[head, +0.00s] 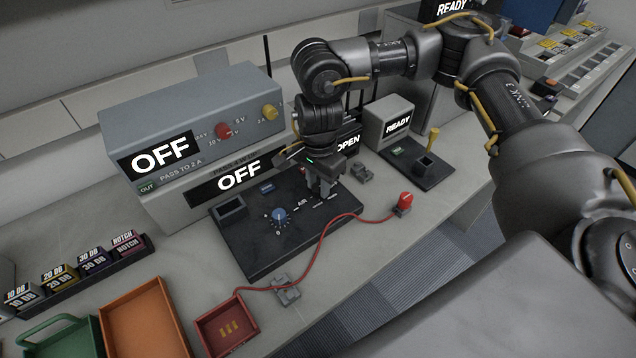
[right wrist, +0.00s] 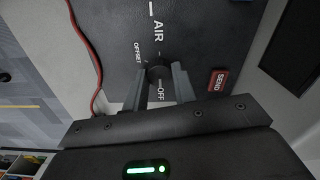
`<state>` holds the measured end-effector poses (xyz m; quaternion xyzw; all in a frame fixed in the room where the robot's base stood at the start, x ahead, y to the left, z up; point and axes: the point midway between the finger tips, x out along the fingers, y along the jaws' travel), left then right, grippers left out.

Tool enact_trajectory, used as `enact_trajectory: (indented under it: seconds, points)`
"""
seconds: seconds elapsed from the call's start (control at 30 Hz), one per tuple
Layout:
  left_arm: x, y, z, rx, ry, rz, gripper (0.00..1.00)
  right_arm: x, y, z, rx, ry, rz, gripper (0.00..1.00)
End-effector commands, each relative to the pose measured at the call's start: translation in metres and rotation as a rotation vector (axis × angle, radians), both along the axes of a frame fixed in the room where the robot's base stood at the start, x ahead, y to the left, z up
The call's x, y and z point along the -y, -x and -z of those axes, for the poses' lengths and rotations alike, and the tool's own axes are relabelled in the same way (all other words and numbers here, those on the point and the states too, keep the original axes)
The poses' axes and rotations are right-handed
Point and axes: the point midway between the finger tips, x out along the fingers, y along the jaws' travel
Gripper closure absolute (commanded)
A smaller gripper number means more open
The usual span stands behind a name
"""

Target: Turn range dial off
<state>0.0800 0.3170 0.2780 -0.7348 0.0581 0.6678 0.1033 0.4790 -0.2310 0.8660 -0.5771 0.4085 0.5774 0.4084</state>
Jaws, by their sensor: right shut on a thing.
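A black control panel (head: 255,250) lies on the bench and carries a blue dial (head: 279,215) with white marks around it. My right gripper (head: 325,188) reaches down over the panel's right part, beside the word AIR. In the right wrist view its two fingers (right wrist: 162,85) are shut on a small dark dial (right wrist: 157,71), one on each side. The labels AIR, OFFSET and OFF stand around this dial. The fingers cover part of it, and I cannot tell its exact setting. My left gripper is not in view.
Grey boxes behind the panel show OFF on two displays (head: 160,154). A red cable (head: 322,238) runs in front to a red plug (head: 404,202). Orange (head: 147,318) and red trays (head: 226,325) sit front left.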

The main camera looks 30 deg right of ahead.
Motion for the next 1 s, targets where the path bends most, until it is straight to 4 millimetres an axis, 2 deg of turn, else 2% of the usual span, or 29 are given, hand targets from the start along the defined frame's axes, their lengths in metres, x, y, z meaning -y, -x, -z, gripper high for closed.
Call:
enact_trajectory:
  seconds: [0.47, 0.5, 0.63, 0.9, 1.0]
  points:
    - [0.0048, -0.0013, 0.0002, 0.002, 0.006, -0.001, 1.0, 0.0, -0.0009, -0.0013, 0.003, 0.0, -0.012, 0.96]
    - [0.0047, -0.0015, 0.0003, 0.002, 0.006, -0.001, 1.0, 0.0, -0.0009, -0.0014, 0.003, 0.0, -0.012, 0.68]
    - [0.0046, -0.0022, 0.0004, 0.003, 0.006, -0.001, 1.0, 0.0, -0.0007, -0.001, 0.002, 0.0, -0.011, 0.51]
    - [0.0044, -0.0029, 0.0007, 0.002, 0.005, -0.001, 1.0, 0.0001, -0.0003, -0.001, 0.001, 0.0, -0.011, 0.51]
    - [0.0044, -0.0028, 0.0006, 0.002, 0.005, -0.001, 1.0, 0.0, -0.0009, -0.0073, 0.003, 0.0, -0.011, 0.51]
